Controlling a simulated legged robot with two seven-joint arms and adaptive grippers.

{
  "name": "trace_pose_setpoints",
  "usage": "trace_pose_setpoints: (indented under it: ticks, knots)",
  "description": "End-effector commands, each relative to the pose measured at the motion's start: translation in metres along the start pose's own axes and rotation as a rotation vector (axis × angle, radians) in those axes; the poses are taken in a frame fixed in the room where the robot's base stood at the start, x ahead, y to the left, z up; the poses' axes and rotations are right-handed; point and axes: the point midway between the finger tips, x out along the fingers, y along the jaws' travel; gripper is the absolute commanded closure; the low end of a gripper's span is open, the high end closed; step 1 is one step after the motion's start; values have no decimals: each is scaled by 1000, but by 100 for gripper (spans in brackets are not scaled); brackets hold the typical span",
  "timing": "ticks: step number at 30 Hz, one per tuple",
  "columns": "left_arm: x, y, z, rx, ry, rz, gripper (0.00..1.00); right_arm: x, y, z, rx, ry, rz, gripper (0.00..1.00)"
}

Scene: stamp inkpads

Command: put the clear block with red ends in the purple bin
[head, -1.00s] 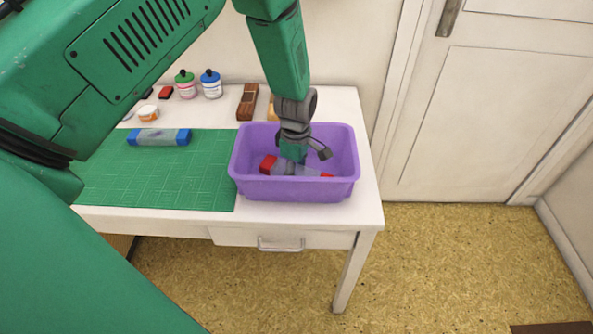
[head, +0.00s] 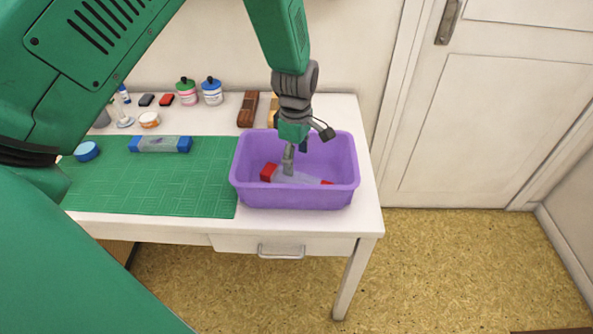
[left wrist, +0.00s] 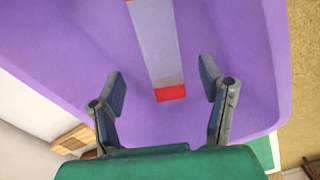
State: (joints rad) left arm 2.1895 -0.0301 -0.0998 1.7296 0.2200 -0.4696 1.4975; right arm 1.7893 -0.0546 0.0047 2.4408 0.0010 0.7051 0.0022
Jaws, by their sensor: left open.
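The clear block with red ends (head: 297,178) lies inside the purple bin (head: 295,197), partly hidden by the bin's front wall in the head view. In the left wrist view the block (left wrist: 154,45) lies on the bin floor (left wrist: 80,45), with one red end between and beyond my fingertips. My left gripper (head: 294,157) is over the bin, pointing down, its fingers apart. In the left wrist view the left gripper (left wrist: 162,82) is open, with a gap between each finger and the block. My right gripper is not in view.
A green cutting mat (head: 150,190) covers the table's left side, with a clear block with blue ends (head: 160,144) on it. A blue round lid (head: 87,151) sits at the mat's left. Jars (head: 212,91), small inkpads (head: 166,99) and a brown wooden block (head: 248,109) stand behind.

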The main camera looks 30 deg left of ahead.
Motion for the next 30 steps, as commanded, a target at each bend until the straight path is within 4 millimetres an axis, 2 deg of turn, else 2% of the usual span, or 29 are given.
trace_pose_setpoints:
  ticks: [1, 3, 9, 30]
  knots:
    - [-12, 1, 0, 0, 1, 3, 36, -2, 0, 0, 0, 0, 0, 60]
    - [-24, 1, 0, -1, 1, 2, 36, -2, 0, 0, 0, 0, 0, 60]
    - [-43, 0, 0, -1, 1, -1, 36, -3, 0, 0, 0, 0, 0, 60]
    - [-45, 0, 0, 0, 0, -1, 36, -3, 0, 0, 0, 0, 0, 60]
